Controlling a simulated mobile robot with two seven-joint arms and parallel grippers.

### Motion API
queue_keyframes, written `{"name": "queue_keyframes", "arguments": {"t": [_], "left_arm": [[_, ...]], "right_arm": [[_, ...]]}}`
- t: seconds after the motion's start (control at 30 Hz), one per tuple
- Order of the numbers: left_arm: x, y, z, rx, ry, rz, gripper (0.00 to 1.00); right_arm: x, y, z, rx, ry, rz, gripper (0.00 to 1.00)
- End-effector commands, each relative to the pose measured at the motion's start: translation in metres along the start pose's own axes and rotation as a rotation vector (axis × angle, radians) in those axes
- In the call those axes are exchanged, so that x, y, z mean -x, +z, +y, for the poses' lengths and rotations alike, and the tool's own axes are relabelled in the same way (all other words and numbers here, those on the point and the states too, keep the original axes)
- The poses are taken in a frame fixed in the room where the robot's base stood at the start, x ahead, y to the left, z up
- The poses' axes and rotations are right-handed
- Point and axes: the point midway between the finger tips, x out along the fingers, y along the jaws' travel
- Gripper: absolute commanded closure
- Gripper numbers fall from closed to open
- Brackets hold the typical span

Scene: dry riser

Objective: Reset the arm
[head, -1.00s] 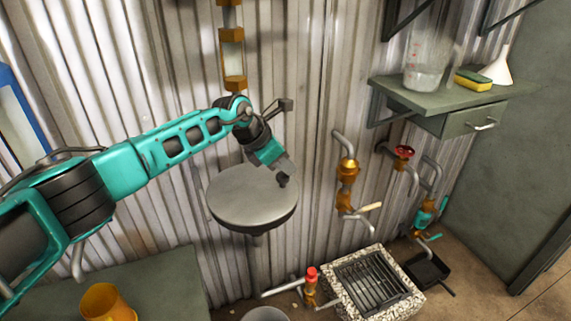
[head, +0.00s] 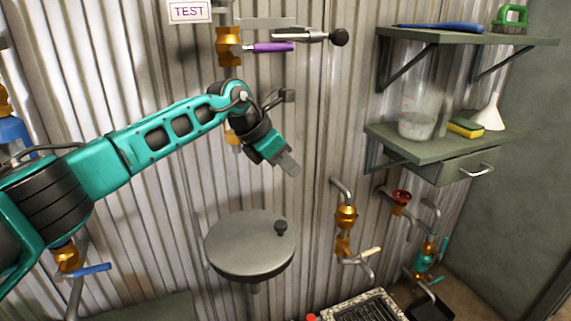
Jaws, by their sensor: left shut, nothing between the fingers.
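My left arm (head: 160,135) reaches in from the left across the corrugated wall. Its gripper (head: 289,166) is shut with nothing in it, pointing down and to the right. My right gripper is not in view.
A brass valve with a purple handle (head: 272,48) sits above the arm under a TEST sign (head: 190,11). A shelf (head: 437,148) holds a jug (head: 416,115), sponge (head: 465,127) and funnel (head: 489,113). Brass pipework (head: 345,218) is on the right. A blue-handled valve (head: 92,270) is low left.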

Motion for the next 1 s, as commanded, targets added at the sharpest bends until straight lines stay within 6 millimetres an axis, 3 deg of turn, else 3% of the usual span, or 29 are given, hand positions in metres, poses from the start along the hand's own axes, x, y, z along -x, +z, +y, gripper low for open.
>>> {"name": "queue_keyframes", "arguments": {"t": [0.27, 0.4, 0.57, 0.77, 0.87, 1.0], "left_arm": [[-0.063, 0.012, -0.097, 0.311, -0.354, -0.333, 1.0], [-0.07, 0.018, -0.136, 0.601, -0.549, -0.543, 1.0], [-0.065, 0.01, -0.152, 0.987, -0.727, -0.75, 1.0], [-0.057, -0.034, -0.143, 1.527, -0.872, -0.96, 1.0], [-0.056, -0.073, -0.134, 1.813, -0.908, -1.045, 1.0], [-0.058, -0.141, -0.13, 2.221, -0.919, -1.142, 1.0]], "right_arm": [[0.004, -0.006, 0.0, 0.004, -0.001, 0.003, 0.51], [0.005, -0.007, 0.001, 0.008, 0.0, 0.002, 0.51], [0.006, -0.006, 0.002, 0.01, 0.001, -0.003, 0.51], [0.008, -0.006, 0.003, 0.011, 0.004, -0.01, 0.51], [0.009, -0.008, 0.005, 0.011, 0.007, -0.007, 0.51], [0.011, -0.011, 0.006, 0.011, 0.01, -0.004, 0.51]]}}
